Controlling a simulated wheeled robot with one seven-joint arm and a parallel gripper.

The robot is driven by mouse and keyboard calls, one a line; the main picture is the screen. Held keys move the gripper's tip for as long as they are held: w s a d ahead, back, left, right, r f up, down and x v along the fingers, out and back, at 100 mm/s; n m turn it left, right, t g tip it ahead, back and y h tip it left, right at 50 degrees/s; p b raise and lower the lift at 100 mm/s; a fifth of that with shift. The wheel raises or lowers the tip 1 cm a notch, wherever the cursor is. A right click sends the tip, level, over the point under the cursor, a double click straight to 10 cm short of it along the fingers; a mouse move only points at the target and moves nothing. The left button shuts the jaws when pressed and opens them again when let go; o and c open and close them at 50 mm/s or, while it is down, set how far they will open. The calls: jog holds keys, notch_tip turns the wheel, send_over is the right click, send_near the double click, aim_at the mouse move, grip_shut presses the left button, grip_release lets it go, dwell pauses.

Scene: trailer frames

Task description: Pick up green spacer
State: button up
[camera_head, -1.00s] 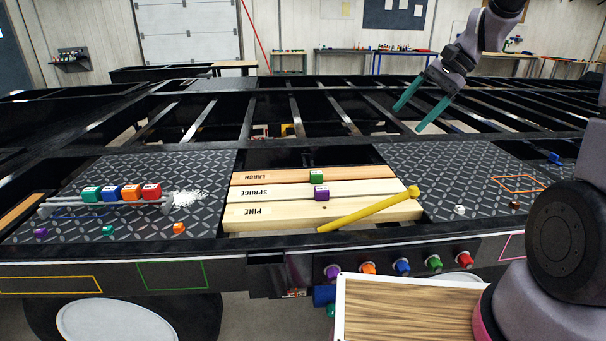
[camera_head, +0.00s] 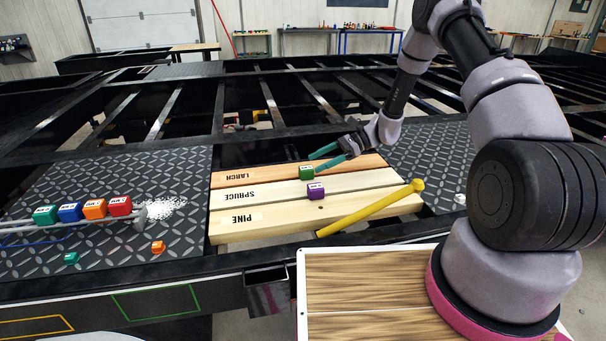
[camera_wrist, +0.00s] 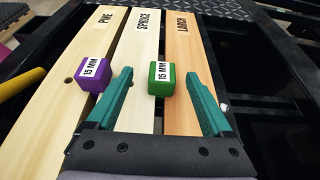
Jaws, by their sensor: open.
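The green spacer (camera_head: 307,172) is a small cube lying near the seam of the larch and spruce boards. In the wrist view the green spacer (camera_wrist: 160,79) shows a "15 MM" label on top. My gripper (camera_head: 322,158) is open and empty, close to the spacer at its upper right in the head view. In the wrist view my gripper (camera_wrist: 159,73) has a teal finger on either side of the spacer, with visible gaps. I cannot tell whether the fingertips are down at its height.
Several coloured cubes, including a green one (camera_head: 45,215), rest on a rack at left.

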aim_at(304, 169)
jog(key=x, duration=0.3)
jog(key=shift+f, duration=0.1)
jog(key=shift+w+f+x, duration=0.15)
jog(key=shift+x, duration=1.15)
jog(key=shift+w+f+x, duration=0.15)
jog(key=shift+f+x, duration=0.05)
jog(key=shift+x, duration=1.15)
jog(key=shift+d, duration=0.1)
grip_shut()
jog(key=shift+r, duration=0.1)
